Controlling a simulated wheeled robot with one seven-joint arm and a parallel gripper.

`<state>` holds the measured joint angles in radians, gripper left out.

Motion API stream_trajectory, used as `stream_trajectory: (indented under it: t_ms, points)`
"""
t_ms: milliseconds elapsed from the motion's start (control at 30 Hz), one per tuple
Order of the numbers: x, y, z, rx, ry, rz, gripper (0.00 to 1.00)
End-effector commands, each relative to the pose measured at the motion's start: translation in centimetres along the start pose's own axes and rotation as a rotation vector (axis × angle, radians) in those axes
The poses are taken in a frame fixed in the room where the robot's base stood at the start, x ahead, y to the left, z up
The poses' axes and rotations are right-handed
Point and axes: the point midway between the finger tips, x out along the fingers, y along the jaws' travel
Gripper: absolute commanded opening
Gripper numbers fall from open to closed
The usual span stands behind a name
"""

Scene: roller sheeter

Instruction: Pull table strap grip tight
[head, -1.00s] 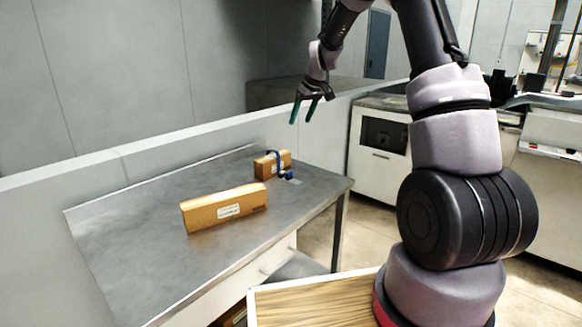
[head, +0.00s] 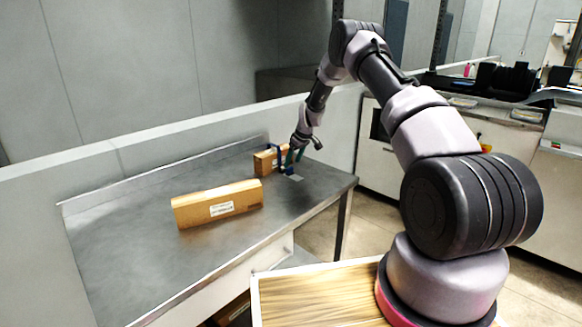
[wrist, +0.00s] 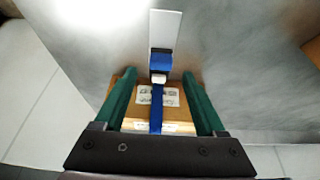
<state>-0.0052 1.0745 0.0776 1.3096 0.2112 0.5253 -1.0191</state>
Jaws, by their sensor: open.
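A small brown box (head: 265,163) stands on the grey metal table (head: 130,250) near its back right corner. A blue strap (wrist: 156,110) runs over the box in the wrist view, down to a blue grip (wrist: 161,63) with a white end beside the box. The grip also shows in the head view (head: 289,171). A light flat plate (wrist: 165,28) lies beyond the grip. My gripper (wrist: 160,82) is open above the box, its green fingers on either side of the strap, apart from it. In the head view the fingers partly hide the box.
A longer brown box (head: 218,204) with a white label lies nearer on the table. A low wall (head: 130,165) runs along the table's back. The table's front left is clear. A wooden-topped surface (head: 315,295) stands in front of the table.

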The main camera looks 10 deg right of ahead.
Motion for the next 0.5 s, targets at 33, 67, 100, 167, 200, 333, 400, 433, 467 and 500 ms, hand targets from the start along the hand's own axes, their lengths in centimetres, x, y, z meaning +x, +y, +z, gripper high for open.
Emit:
stream_trajectory:
  t_ms: [33,67,100,167,200,333,400,433,467,500]
  points:
    - [1.0,-0.1,0.1,-0.001,-0.001,-0.001,0.72]
    - [1.4,-0.1,0.1,-0.001,-0.002,-0.001,0.72]
    - [1.9,-0.1,0.1,-0.001,-0.002,-0.001,0.72]
    - [2.5,0.0,0.0,0.0,-0.001,0.0,0.72]
    - [2.9,0.0,0.0,0.001,-0.001,-0.001,0.72]
    - [3.4,0.0,0.0,0.001,0.0,0.0,0.72]
    - [3.5,0.0,0.0,0.001,0.0,0.0,0.72]
    - [3.5,0.0,0.0,0.001,0.0,0.0,0.72]
    - [3.5,0.0,0.0,0.001,0.0,0.0,0.72]
    - [3.5,0.0,0.0,0.001,0.0,0.0,0.72]
